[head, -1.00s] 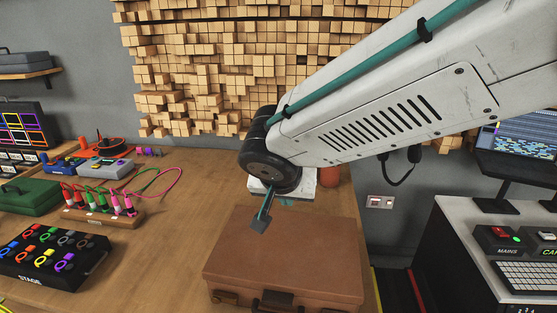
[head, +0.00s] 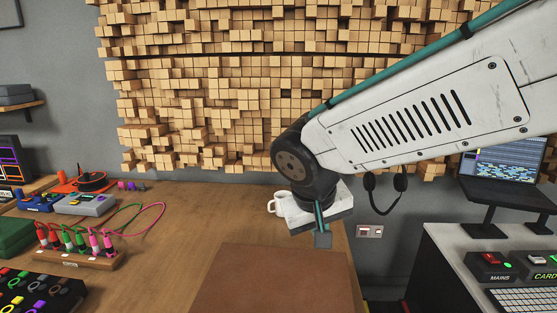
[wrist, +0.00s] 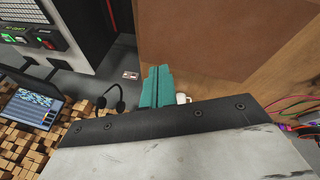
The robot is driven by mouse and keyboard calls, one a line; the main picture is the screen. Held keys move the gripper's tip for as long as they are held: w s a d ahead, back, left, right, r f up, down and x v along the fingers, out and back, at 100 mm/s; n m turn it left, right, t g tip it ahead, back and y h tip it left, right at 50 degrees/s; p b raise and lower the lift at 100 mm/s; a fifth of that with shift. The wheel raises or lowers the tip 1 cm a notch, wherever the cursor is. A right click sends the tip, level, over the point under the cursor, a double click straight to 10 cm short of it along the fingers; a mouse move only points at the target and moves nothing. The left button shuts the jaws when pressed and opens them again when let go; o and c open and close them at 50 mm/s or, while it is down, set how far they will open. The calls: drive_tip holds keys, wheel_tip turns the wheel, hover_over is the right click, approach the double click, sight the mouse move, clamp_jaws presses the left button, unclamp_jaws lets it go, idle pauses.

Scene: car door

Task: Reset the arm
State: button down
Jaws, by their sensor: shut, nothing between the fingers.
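My arm reaches in from the upper right of the head view, bent at a dark round joint. My gripper (head: 322,238) hangs at its end, above the right back part of the wooden desk. In the wrist view, the two teal fingers of my gripper (wrist: 156,86) lie side by side, shut, with nothing between them. A white mug (head: 279,204) shows just left of my wrist in the head view, partly hidden by it. It also peeks out beside the fingers in the wrist view (wrist: 182,98).
A brown case (head: 270,282) lies on the desk (head: 190,225) below my gripper. Left are colored cables in a wooden block (head: 80,259) and a black box (head: 35,292). Behind is a wooden-block wall panel (head: 210,90). Right are a laptop (head: 508,175) and a headset (head: 385,190).

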drive_tip(key=s+d+r+m+g+y, duration=0.1)
drive_tip(key=s+d+m+g+y, duration=0.1)
drive_tip(key=s+d, duration=1.6)
drive_tip(key=shift+s+d+m, duration=0.3)
drive_tip(key=shift+s+d, duration=0.1)
drive_tip(key=shift+s, duration=0.3)
